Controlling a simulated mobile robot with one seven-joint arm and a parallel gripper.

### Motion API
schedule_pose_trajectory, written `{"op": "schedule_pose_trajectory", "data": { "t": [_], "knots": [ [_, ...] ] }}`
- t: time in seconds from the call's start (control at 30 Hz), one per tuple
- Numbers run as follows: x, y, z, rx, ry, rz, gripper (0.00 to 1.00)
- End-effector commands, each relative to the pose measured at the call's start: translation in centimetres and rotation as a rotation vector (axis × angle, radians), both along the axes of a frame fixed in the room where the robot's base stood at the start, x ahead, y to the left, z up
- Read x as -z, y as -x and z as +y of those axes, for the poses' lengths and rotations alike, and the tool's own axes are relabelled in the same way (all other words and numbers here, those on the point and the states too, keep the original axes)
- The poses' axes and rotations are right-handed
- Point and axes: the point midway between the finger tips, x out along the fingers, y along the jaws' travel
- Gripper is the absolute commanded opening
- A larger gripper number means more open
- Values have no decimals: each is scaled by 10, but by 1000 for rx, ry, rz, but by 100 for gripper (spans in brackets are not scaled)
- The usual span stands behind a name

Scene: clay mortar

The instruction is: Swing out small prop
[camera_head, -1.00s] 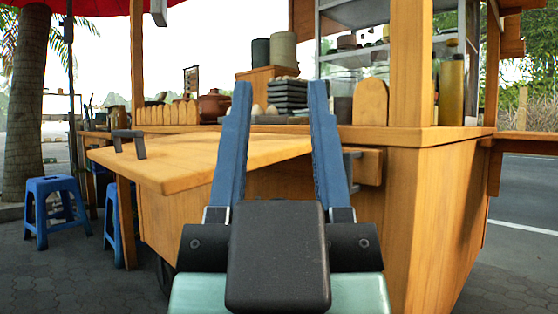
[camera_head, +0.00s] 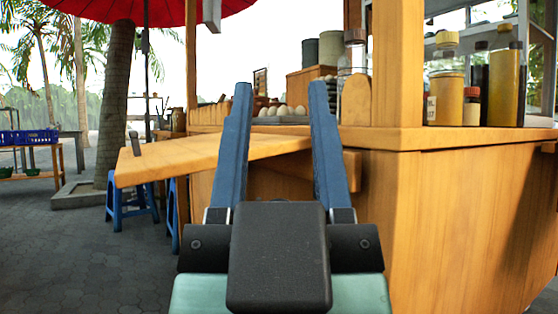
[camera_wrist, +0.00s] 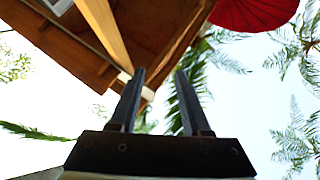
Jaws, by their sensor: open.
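A wooden fold-out leaf (camera_head: 185,158) juts left from the wooden stall counter in the head view. A short wooden piece (camera_head: 292,163) shows below the leaf between my fingers; it may be the small prop, but I cannot tell for sure. In the wrist view my gripper (camera_wrist: 160,75) points up toward the stall roof, with nothing between the fingers.
The stall's corner post (camera_head: 398,65) and wooden side panel (camera_head: 460,220) stand close on the right. Bottles (camera_head: 507,85) and eggs (camera_head: 282,111) stand on the counter. A blue stool (camera_head: 130,205) is under the leaf's left end. Paved floor (camera_head: 80,250) at left is clear.

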Motion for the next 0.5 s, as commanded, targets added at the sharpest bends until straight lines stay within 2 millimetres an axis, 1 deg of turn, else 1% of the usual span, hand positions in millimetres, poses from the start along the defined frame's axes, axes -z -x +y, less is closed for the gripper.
{"op": "schedule_pose_trajectory", "data": {
  "t": [0.33, 0.37, 0.43, 0.5],
  "knots": [
    [0, 0, 1, -2, 1, 0, 48],
    [0, 0, 1, -2, 1, 0, 46],
    [-2, 0, 1, -3, 0, 0, 33],
    [-10, 0, 1, -3, 0, 0, 20]
  ]
}}
